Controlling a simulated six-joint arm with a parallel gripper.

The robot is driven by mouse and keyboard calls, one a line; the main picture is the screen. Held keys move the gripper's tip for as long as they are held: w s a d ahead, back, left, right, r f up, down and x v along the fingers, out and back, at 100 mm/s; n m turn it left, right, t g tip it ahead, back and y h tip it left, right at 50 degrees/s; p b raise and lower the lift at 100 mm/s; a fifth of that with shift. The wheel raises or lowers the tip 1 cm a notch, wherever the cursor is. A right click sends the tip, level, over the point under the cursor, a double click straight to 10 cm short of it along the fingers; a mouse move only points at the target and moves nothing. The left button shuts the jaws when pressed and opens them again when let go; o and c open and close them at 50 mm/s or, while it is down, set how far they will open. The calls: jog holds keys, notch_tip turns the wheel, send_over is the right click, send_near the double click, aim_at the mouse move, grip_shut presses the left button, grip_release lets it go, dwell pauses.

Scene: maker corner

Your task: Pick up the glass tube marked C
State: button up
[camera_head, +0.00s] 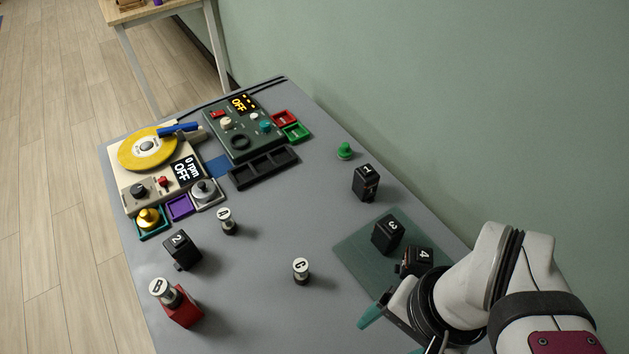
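The tube marked C (301,272) stands upright on the grey table, near the middle front. It is a short cylinder with a white top bearing a black C, and nothing touches it. My gripper (371,315) is at the lower right, to the right of the tube and lower in the picture, apart from it. One teal fingertip shows clearly; the other finger is mostly hidden by the gripper body, so its opening cannot be judged.
A similar lettered tube (228,222) stands left of C; another (163,292) is at a red block (184,308). Black blocks numbered 1 (366,184), 2 (182,251), 3 (387,235) and 4 (416,262) stand around. A green knob (345,151) stands farther back. Devices fill the far left.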

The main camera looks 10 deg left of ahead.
jog(key=w+a+n+h, duration=0.1)
jog(key=w+a+n, duration=0.3)
jog(key=w+n, duration=0.5)
jog(key=n, duration=2)
send_over(301, 272)
notch_tip(301, 272, down, 6)
jog(key=r, duration=0.1)
jog(key=shift+h, duration=0.4)
jog(key=f, duration=0.5)
jog(key=w+f, duration=0.1)
jog(key=f, duration=1)
jog(key=shift+w+a+f, duration=0.2)
jog(key=shift+w, duration=0.05)
grip_shut()
